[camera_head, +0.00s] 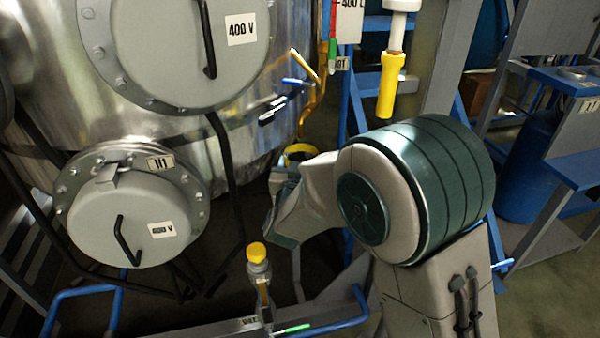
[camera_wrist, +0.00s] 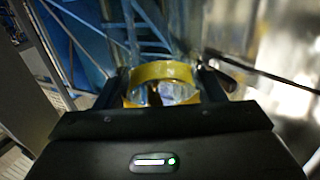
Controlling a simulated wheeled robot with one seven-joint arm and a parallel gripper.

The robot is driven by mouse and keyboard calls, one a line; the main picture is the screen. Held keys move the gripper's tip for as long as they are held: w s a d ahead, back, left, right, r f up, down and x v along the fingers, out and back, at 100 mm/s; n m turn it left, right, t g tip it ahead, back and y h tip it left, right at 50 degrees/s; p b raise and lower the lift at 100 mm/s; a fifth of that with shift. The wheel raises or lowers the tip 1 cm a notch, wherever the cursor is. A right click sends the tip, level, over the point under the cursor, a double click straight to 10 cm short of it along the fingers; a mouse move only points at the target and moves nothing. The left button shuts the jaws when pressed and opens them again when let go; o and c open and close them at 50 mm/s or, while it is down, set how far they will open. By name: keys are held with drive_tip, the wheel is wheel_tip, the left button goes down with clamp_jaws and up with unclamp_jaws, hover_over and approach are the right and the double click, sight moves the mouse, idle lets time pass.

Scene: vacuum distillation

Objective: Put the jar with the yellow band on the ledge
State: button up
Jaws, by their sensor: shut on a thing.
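The jar with the yellow band (camera_wrist: 162,70) is between the two dark fingers of my gripper (camera_wrist: 160,88) in the wrist view. The fingers are shut on its sides, and I look into its open, shiny inside. In the head view its yellow rim (camera_head: 300,148) shows just beyond my wrist, in front of the steel vessel; my arm hides most of its body. I cannot tell for sure which surface is the ledge. A blue-edged shelf (camera_head: 572,82) stands at the right.
A large steel vessel (camera_head: 150,124) with round grey hatches fills the left. A yellow-capped valve (camera_head: 257,254) stands low in the middle, near blue handles (camera_head: 357,306). A yellow-sleeved pipe (camera_head: 388,92) hangs above my arm. Floor shows at the lower right.

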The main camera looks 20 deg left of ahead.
drive_tip(key=shift+w+a, duration=0.1)
drive_tip(key=shift+w, duration=0.2)
wheel_tip(320, 180, down, 4)
drive_tip(key=shift+w+a+r+b, duration=0.15)
drive_tip(key=shift+r+b, duration=0.05)
drive_tip(key=shift+b, duration=0.75)
drive_tip(key=shift+r, duration=0.1)
drive_tip(key=o, duration=0.9)
drive_tip(key=shift+f, duration=0.25)
drive_tip(key=o, duration=0.4)
drive_tip(key=shift+r, duration=0.2)
